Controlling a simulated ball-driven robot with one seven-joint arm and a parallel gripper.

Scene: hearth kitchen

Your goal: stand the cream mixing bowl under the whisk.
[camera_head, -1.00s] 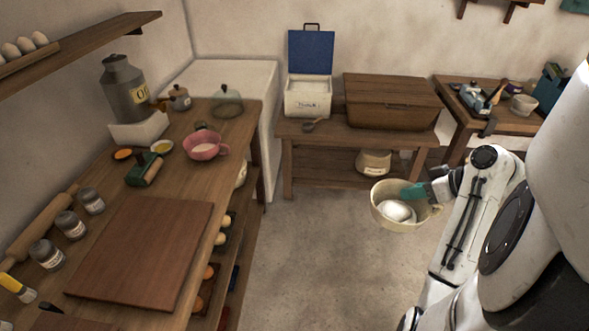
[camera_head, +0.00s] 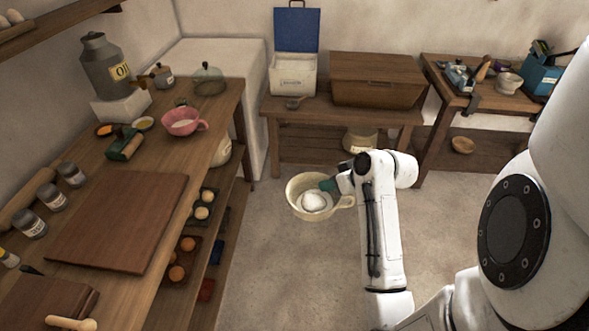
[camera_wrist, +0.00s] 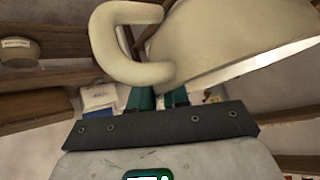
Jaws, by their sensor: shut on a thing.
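The cream mixing bowl (camera_head: 296,202) hangs in the air over the open floor, roughly upright, with a white rounded mass (camera_head: 313,201) in it. My gripper (camera_head: 328,184) has its teal fingers at the bowl's right side. In the wrist view the bowl (camera_wrist: 235,45) fills the upper right, and its looped handle (camera_wrist: 103,42) is close above the teal fingers (camera_wrist: 158,97). The fingertips' exact contact is hard to see. I cannot make out a whisk for certain; a dark tool (camera_head: 473,101) hangs at the front edge of the right table (camera_head: 507,108).
The left counter (camera_head: 226,110) carries a cutting board (camera_head: 118,222), jars and a pink bowl (camera_head: 181,122). A low back bench (camera_head: 345,116) holds a blue-lidded box (camera_head: 294,75) and a wooden chest (camera_head: 376,80). The floor (camera_head: 265,250) between is clear.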

